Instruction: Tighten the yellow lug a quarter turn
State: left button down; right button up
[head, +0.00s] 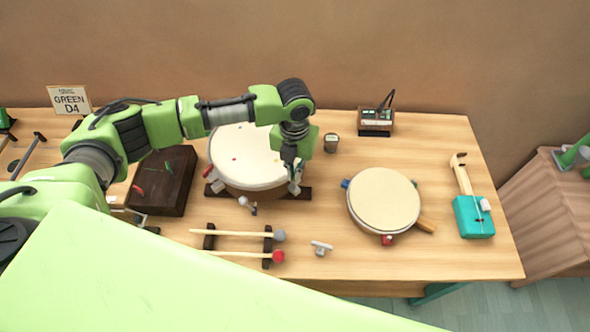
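My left gripper (294,183) points down at the right rim of the large drum (238,160), close to or touching a small grey fitting there. The fingers are small and partly merged with this fitting, so I cannot tell whether they are open or shut. I see no clearly yellow lug; one may be hidden by my gripper. The smaller drum (384,200) to the right has a blue lug (346,183) on its left, a red lug (387,240) at its front and an orange-brown piece (426,225) at its lower right. My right gripper is not in view.
Two mallets (232,234) lie on a dark rack in front of the large drum. A small grey T-shaped tool (321,247) lies to their right. A dark box (165,182), a cup (331,143), a meter-like box (375,124) and a teal stringed instrument (473,217) stand around.

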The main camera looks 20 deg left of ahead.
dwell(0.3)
pick_arm(q)
jog(key=shift+r, duration=0.1)
jog(key=c, duration=2.3)
grip_release()
notch_tip(320, 180, up, 12)
